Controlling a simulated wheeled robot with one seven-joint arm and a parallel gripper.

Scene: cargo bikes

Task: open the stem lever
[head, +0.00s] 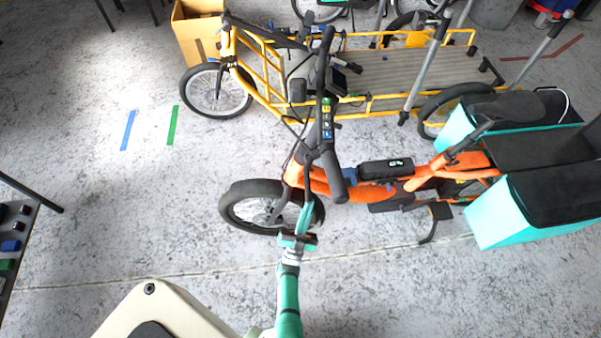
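The orange bike (320,183) stands in the middle of the head view, with its front wheel to the left. Its dark stem (326,135) rises to black handlebars (336,178) and carries small yellow-green and blue markings. I cannot pick out the stem lever or its position at this size. My gripper (303,222), at the end of my teal arm, is in front of the front wheel, below the stem in the picture. Its fingers point up the picture, and their spacing is too small to tell. I see nothing clearly held.
A yellow cargo bike (410,68) stands close behind. The orange bike's teal side boxes (490,212) are at the right. A cardboard box (198,38) stands at the top left. A dark table with small items (12,245) is at the left edge. The floor at left is open.

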